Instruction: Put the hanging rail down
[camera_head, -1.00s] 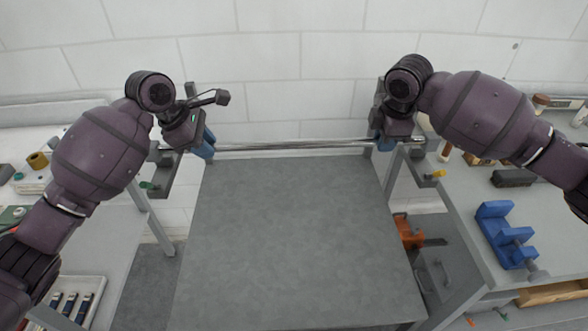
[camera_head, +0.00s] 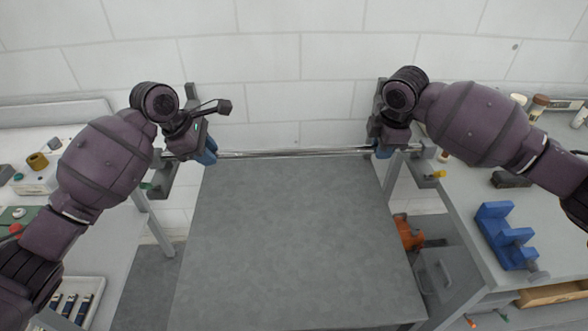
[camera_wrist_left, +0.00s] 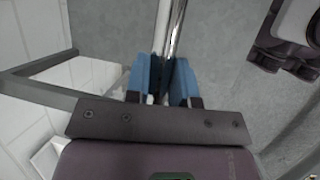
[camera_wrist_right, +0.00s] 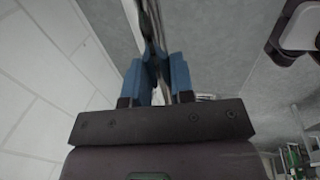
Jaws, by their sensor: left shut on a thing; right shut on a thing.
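The hanging rail (camera_head: 295,153) is a thin shiny metal bar. It lies level across the back edge of the grey panel in the head view. My left gripper (camera_head: 208,154) is shut on its left end with blue fingers; the left wrist view shows the rail (camera_wrist_left: 176,28) between them. My right gripper (camera_head: 382,150) is shut on its right end; the rail (camera_wrist_right: 150,25) runs between its fingers in the right wrist view. Whether the rail touches anything beneath is not clear.
A wide grey panel (camera_head: 285,240) fills the middle, bare on top. Dark brackets stand beside it at left (camera_head: 163,182) and right (camera_head: 424,168). A right bench holds a blue holder (camera_head: 505,237); a left bench carries a tray (camera_head: 88,290). A tiled wall is behind.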

